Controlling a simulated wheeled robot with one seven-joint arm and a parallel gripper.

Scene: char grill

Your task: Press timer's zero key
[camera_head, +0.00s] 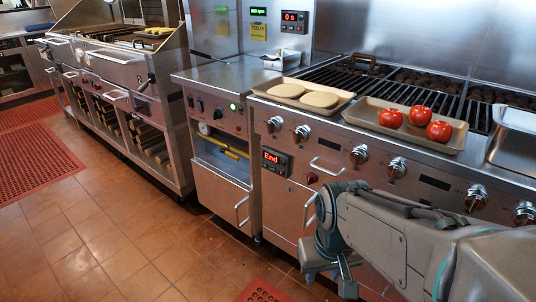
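A small black panel with a red display reading "End" (275,160) and small keys is set in the front of the grill cabinet. A second black panel with a red display reading "0 s" (293,21) and small keys is on the steel back wall. I cannot tell from the picture which one is the timer, and the key markings are too small to read. My gripper (328,281) hangs low in front of the cabinet, below and right of the "End" panel and apart from it. Its fingers look spread, with nothing between them.
A tray (460,141) with three tomatoes (417,115) and a tray (345,101) with two pale patties (303,94) sit along the grill's front edge. Knobs (359,155) and door handles (310,209) stick out of the cabinet front.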

